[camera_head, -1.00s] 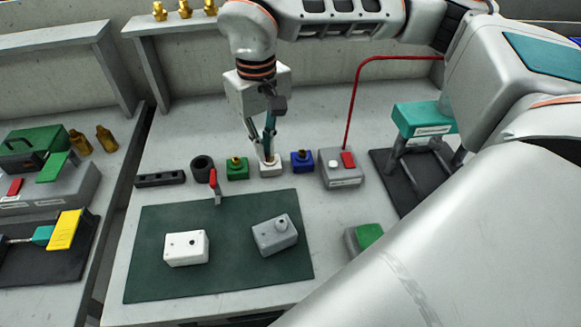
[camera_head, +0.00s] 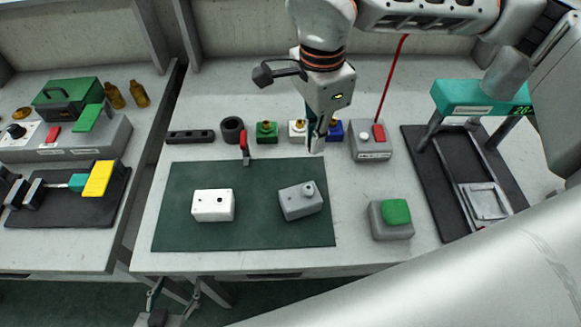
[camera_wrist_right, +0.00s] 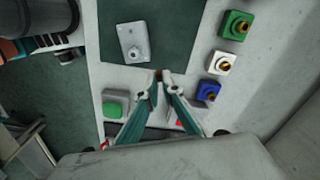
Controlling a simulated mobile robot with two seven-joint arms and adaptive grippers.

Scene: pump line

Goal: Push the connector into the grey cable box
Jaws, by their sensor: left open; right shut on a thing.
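The grey cable box (camera_head: 299,207) lies on the green mat's right half with a round raised part on top. It also shows in the right wrist view (camera_wrist_right: 134,47). My right gripper (camera_head: 317,143) is above the back of the bench, behind the box and apart from it. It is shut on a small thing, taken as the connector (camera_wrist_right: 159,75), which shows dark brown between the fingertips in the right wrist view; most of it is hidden. My left gripper (camera_head: 174,291) is open and empty, low in front of the bench's front edge.
A white box (camera_head: 213,206) lies on the mat (camera_head: 180,240). Green (camera_head: 266,133), white (camera_head: 297,138) and blue (camera_head: 336,133) blocks stand behind it. A red-handled clamp (camera_head: 244,146) is at the mat's back edge. A green-button box (camera_head: 391,220) stands right of the mat.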

